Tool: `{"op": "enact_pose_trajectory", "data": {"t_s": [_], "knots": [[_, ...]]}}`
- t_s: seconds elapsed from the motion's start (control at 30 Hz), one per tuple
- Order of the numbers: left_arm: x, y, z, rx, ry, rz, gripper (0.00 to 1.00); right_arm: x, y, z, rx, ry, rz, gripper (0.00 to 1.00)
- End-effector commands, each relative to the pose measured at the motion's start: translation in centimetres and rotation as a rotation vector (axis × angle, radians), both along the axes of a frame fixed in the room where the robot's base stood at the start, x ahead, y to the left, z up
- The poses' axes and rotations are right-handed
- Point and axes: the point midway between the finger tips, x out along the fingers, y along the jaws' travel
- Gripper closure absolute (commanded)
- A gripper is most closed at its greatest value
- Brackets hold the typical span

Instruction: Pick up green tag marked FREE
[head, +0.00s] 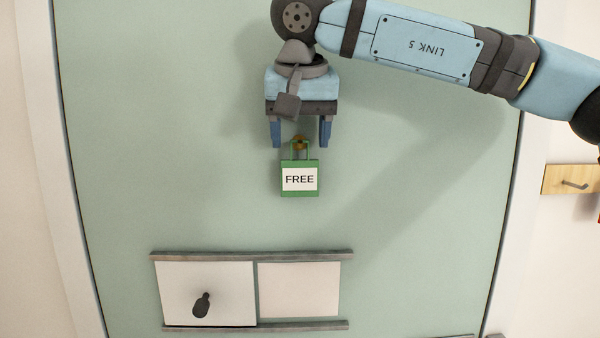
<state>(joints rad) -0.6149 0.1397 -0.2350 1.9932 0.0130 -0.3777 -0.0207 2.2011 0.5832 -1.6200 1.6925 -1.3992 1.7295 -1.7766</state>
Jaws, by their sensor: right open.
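The green tag (300,191) has a white label reading FREE and a green loop handle at its top. It hangs upright by the loop from a small brownish hook (299,141) on the pale green board. My right gripper (300,140) is open, with its two blue fingers pointing down on either side of the hook, just above the tag. The fingertips are level with the top of the loop; I cannot tell how far they are from the board. My left gripper is out of view.
Below the tag, a grey-railed frame (250,256) holds two pale panels; the left panel (232,280) has a dark bottle-shaped mark or knob (202,304). A wooden block with a hook (560,180) is on the wall at right. The board (420,230) around the tag is clear.

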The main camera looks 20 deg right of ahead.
Motion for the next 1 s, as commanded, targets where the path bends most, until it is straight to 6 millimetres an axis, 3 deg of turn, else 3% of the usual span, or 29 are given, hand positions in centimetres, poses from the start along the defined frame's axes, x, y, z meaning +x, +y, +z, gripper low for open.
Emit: {"op": "enact_pose_trajectory", "data": {"t_s": [0.33, 0.6, 1.0], "knots": [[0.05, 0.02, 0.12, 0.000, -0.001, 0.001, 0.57, 0.38, -0.12, -0.93, 0.001, 0.000, -0.001, 0.38], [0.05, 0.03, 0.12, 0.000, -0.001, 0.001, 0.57, 0.37, -0.11, -0.91, 0.000, 0.000, -0.001, 1.00], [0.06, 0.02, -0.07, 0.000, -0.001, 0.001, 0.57, 0.39, -0.06, -0.24, 0.001, -0.001, -0.001, 1.00]]}}
